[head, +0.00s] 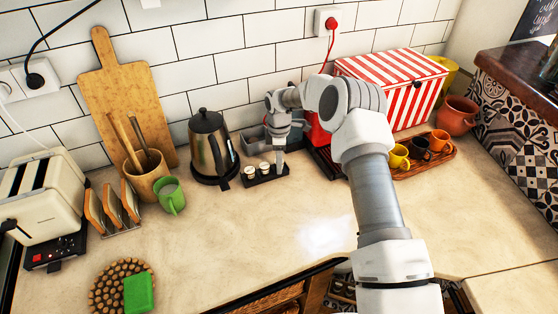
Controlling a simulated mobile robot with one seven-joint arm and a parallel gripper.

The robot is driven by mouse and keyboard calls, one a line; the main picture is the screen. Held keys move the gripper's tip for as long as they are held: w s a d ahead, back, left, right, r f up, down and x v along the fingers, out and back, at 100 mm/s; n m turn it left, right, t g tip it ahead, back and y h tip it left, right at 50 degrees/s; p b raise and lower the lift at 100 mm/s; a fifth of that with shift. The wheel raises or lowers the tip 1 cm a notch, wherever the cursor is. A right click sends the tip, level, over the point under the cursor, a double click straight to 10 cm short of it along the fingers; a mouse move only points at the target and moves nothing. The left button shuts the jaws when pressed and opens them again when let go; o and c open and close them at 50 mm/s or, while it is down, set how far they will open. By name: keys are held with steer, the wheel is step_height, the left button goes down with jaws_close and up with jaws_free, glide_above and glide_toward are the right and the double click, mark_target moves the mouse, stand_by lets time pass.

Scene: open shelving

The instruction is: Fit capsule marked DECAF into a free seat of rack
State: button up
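A small dark rack (266,180) stands on the counter to the right of the kettle. Two pale capsules (250,173) show in its left and middle part, their marks too small to read. I cannot tell which capsule is marked DECAF. My gripper (281,168) points down at the right end of the rack, low over or at it. Its fingertips are too small to tell whether they are open, shut or holding a capsule. The gripper hides the rack's right end.
A red appliance (318,135) is partly hidden by my arm. A tray (440,157) of several cups lies right. The front counter (235,240) is clear.

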steer(key=shift+o, duration=0.5)
steer(key=shift+r, duration=0.25)
step_height(320, 180, up, 12)
steer(key=s+d+r+m+t+h, duration=0.1)
steer(key=s+d+r+m, duration=0.25)
steer(key=s+r, duration=0.55)
steer(key=s+d+r+m+t, duration=0.2)
steer(key=s+d+r+m, duration=0.3)
steer(key=r, duration=0.6)
steer(key=s+d+m+t+y, duration=0.1)
steer(key=s+d+m, duration=0.3)
steer(key=s, duration=2.1)
steer(key=m+t, duration=0.1)
steer(key=m, duration=0.4)
steer(key=shift+d+t, duration=0.2)
steer(key=shift+t, duration=0.1)
